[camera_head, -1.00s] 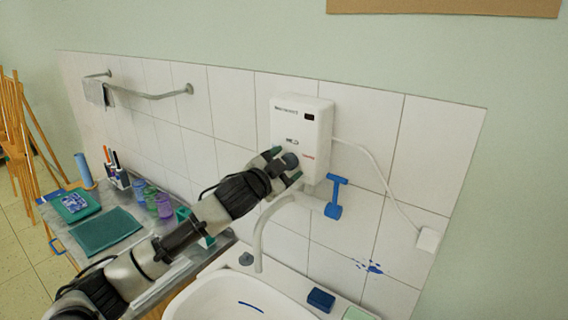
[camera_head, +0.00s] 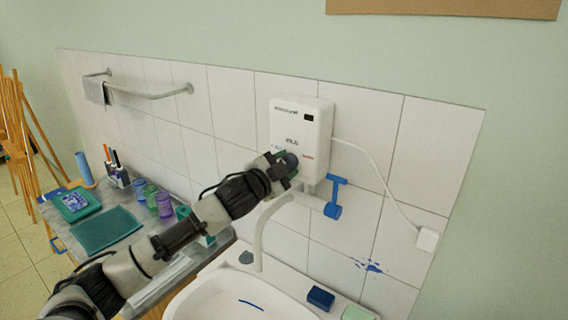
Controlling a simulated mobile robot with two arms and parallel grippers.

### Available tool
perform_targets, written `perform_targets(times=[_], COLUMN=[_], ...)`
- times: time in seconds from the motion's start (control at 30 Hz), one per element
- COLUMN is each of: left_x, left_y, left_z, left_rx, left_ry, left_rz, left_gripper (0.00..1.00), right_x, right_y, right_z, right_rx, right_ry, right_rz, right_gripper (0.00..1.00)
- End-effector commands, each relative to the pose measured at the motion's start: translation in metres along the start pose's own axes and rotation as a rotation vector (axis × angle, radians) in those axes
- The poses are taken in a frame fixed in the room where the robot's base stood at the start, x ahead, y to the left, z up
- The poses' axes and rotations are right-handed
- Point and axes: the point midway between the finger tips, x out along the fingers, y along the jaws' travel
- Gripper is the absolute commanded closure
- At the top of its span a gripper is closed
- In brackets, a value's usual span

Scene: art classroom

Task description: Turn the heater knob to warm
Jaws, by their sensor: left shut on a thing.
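The white heater (camera_head: 302,128) hangs on the tiled wall above the sink, with a small dark display at its upper right and small markings on its front. Its round dark knob (camera_head: 290,160) is at the lower front, partly hidden by my gripper. My left gripper (camera_head: 284,166) reaches in from the lower left and is shut on the knob. Where the knob points cannot be made out. My right gripper is not in view.
A blue-handled tap (camera_head: 334,198) and its pale spout (camera_head: 262,232) sit just below the heater, close to my gripper. The white sink (camera_head: 205,290) is beneath. Jars (camera_head: 163,205) stand on the counter to the left.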

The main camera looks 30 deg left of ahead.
Motion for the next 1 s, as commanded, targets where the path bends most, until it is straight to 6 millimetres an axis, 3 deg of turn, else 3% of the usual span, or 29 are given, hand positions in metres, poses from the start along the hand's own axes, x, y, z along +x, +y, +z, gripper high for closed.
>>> perform_targets(times=[1.0], left_x=[0.000], left_y=[-0.001], left_z=[0.000], left_rx=[0.961], left_ry=[-0.002], left_rz=[0.004], left_gripper=[0.80], right_x=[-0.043], right_y=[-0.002], right_z=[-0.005], right_rx=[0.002], right_ry=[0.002], right_rz=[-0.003], right_gripper=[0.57])
